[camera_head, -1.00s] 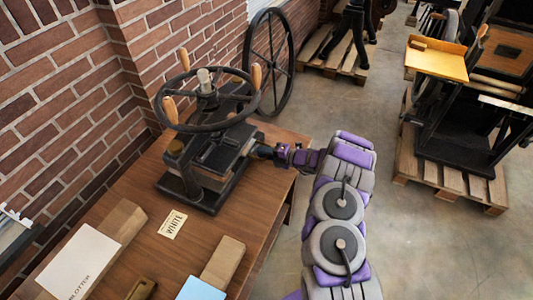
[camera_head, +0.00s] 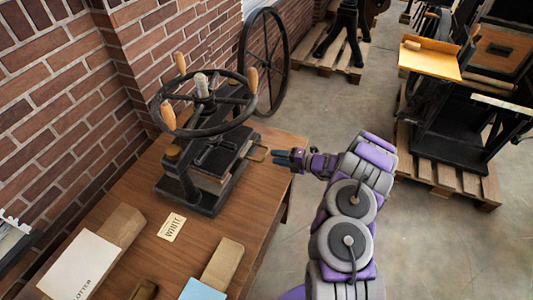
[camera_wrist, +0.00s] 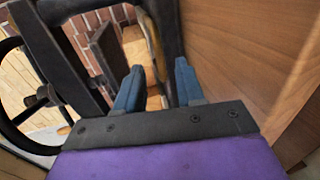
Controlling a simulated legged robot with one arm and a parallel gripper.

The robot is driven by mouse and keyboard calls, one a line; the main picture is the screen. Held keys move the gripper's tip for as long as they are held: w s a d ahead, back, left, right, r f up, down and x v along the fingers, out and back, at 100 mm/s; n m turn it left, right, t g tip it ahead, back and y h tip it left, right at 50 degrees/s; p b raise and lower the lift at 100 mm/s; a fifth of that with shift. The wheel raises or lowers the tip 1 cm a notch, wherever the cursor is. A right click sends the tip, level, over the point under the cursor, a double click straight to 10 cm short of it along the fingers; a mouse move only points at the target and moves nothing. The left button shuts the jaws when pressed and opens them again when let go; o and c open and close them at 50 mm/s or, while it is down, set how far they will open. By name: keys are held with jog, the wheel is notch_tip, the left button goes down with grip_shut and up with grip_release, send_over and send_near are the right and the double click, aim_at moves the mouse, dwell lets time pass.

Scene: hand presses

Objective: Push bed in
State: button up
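The black hand press (camera_head: 190,185) stands on the wooden table, with a large handwheel (camera_head: 205,103) with wooden knobs on top. Its bed lies low in the frame under the dark upper parts, which partly hide it.
A card reading WHITE (camera_head: 172,227), wooden blocks (camera_head: 222,262) and a white blotter packet (camera_head: 82,265) lie on the table's near part (camera_head: 150,262). A brick wall (camera_head: 80,75) stands behind on the left. The floor (camera_head: 350,105) right of the table is open, with machines on pallets beyond.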

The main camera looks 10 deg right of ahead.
jog(key=p+v, duration=0.1)
jog(key=v, duration=0.7)
jog(key=shift+s+d+p, duration=0.25)
jog(key=shift+d+p, duration=0.05)
jog(key=shift+r, duration=0.1)
jog(key=s+a+r+n+g+y, duration=0.1)
jog(key=s+a+r+n+g, duration=0.15)
jog(key=a+r+n, duration=0.4)
jog(key=s+a+r+n+g+y, duration=0.1)
jog(key=a+r+n+g, duration=0.2)
jog(key=a+r+n, duration=0.4)
jog(key=s+a+r+n+g+h, duration=0.3)
jog(key=s+a+r+n+g, duration=0.2)
jog(key=s+a+r+n, duration=0.45)
jog(key=s+d+r+n+g+h, duration=0.1)
jog(key=s+r+n+h, duration=0.1)
jog(key=s+n, duration=0.45)
jog(key=s+d+r+n+g+h, duration=0.1)
jog(key=s+r+n+h, duration=0.15)
jog(key=s, duration=0.65)
jog(key=s+d+n+t+h, duration=0.2)
jog(key=s+d+n+h, duration=0.5)
jog(key=s+d+n, duration=0.3)
jog(key=s, duration=0.4)
jog(key=shift+s+r+n, duration=0.35)
jog(key=shift+n, duration=0.05)
